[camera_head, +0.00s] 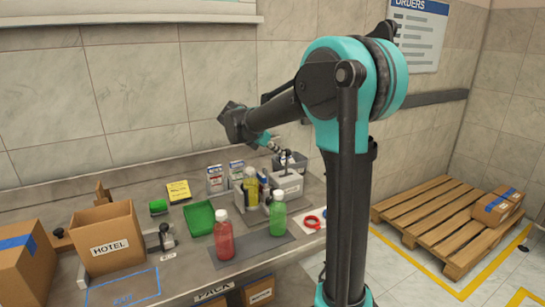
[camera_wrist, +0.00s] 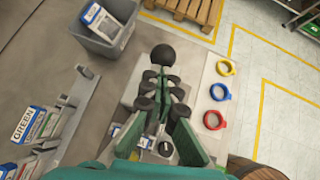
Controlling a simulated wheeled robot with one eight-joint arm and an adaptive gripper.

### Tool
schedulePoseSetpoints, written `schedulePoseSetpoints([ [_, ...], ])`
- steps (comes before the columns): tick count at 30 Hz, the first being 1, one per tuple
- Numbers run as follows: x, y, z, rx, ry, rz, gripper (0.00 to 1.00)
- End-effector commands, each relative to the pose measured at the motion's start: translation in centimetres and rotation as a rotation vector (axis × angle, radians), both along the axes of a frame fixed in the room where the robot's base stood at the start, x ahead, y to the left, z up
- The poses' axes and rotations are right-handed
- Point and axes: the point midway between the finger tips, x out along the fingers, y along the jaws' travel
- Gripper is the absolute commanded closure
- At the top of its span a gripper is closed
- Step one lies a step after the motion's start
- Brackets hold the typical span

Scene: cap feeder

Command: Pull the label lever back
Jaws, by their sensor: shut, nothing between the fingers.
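The label lever shows as a black ball knob (camera_wrist: 163,54) in the wrist view, just beyond my fingertips. In the head view the dark lever (camera_head: 287,158) stands up at a light grey box (camera_head: 288,186) on the bench. My gripper (camera_wrist: 162,80) is shut and empty, with its tips close to the knob; I cannot tell whether they touch it. In the head view my gripper (camera_head: 277,148) is small and reaches down beside the lever. My fingers hide the lever's shaft and part of its base in the wrist view.
A grey bin (camera_wrist: 100,42) with cards is at the upper left of the wrist view. Yellow (camera_wrist: 224,67), blue (camera_wrist: 219,92) and red (camera_wrist: 214,120) rings lie to the right. Red (camera_head: 223,238) and green (camera_head: 277,217) bottles stand in front of the box.

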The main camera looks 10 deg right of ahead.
Motion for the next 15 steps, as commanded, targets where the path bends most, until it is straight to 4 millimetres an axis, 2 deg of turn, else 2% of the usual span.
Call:
schedulePoseSetpoints([
  [1,0.1,-0.8,0.2,0.035,0.011,-0.006,1.00],
  [7,0.7,-2.4,0.5,0.159,0.051,-0.004,1.00],
  [15,1.2,-3.6,0.5,0.157,0.051,0.000,1.00],
])
